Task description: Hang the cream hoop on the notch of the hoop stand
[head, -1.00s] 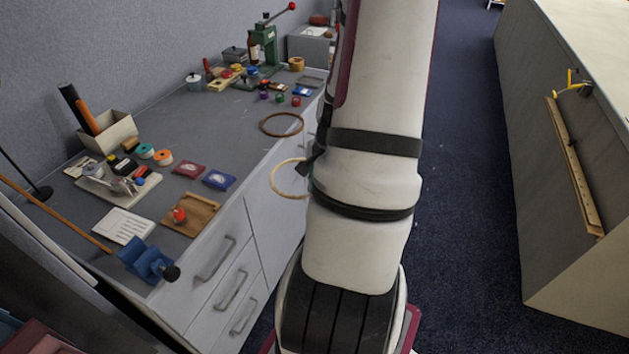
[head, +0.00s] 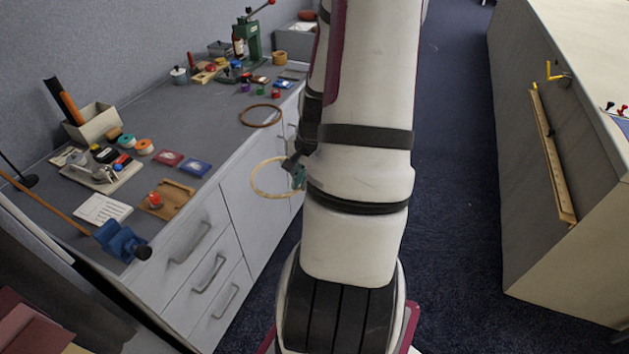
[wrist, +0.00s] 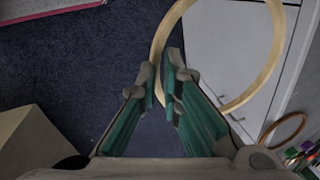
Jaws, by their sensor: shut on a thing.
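The cream hoop (head: 253,182) hangs in the air in front of the drawer cabinet's white face, below the tabletop edge. My gripper (head: 299,174) is shut on the hoop's right side and partly hidden by my arm. In the wrist view, the green-padded fingers of my gripper (wrist: 161,70) pinch the near rim of the cream hoop (wrist: 250,96). The hoop spreads out to the upper right there. I cannot pick out the hoop stand in either view.
A brown hoop (head: 255,125) lies flat near the grey table's (head: 190,113) edge. A blue clamp (head: 121,241), a wooden tray (head: 176,203) and several small items cover the tabletop. A pale counter (head: 520,165) stands at right, with dark floor (head: 455,180) between.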

